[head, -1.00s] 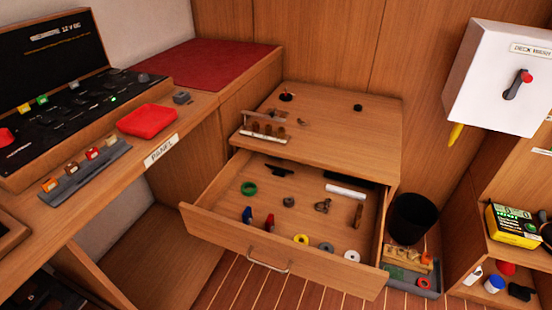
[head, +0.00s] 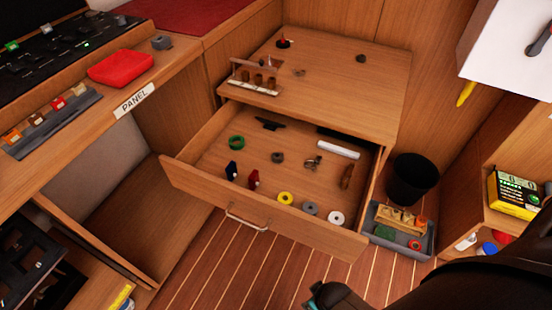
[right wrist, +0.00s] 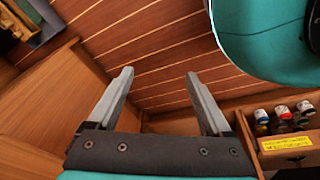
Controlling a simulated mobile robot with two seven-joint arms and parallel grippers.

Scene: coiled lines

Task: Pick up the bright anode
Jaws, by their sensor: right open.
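The wooden drawer (head: 290,228) is pulled open. In it lie a small dark grey ring (head: 278,157), a larger grey ring (head: 310,208), a white ring (head: 336,218) and a yellow ring (head: 285,198). I cannot tell for certain which is the bright anode; the two grey rings look most like metal. My right arm enters the head view at the lower right, in front of the drawer. In the right wrist view my right gripper (right wrist: 158,78) is open and empty, with plank floor beyond its fingers. My left gripper is not in view.
The drawer also holds a green ring (head: 237,142), a white roll (head: 338,149) and blue and red pieces. A black bin (head: 412,178) and a grey tray (head: 427,243) stand right of it. The plank floor (head: 235,270) in front is clear.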

